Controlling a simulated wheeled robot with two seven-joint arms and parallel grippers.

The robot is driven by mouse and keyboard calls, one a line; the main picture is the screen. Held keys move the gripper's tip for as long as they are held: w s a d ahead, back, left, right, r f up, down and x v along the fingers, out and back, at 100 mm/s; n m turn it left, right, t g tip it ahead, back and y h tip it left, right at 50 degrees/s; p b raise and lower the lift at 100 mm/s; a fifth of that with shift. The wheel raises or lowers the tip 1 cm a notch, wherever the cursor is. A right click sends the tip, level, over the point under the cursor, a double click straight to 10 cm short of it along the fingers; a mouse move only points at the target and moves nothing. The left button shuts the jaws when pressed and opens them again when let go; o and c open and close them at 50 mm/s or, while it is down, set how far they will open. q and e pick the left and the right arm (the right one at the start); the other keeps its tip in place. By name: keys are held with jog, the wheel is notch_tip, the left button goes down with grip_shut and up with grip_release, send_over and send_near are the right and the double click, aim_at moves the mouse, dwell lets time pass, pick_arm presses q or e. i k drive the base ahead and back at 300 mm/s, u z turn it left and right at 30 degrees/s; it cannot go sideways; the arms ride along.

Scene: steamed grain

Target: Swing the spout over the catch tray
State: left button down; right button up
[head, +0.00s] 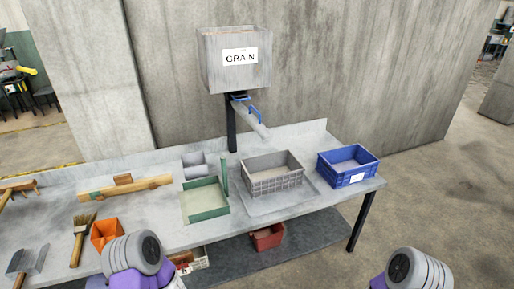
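The grey spout (258,122) hangs under the hopper marked GRAIN (213,62) and slopes down to the right, with a blue handle (254,110) beside it. Its lower end points toward the side of the grey crate (275,186). The crate stands on a flat grey tray (245,208) on the table. A shallow tray with a green rim (206,217) lies left of the crate. I cannot tell which of these trays is the catch tray. Neither gripper shows; only my two arms come in at the bottom, well away from the spout.
A black post (231,130) stands under the hopper. A blue crate (347,179) is at the table's right end. A small grey container (194,172), a wooden tool (127,189), a brush (80,236) and an orange bin (105,232) are on the left. A red bin (267,238) sits below.

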aim_at(264, 134)
jog(key=z, duration=0.75)
jog(key=i, duration=1.25)
jog(key=u, duration=0.3)
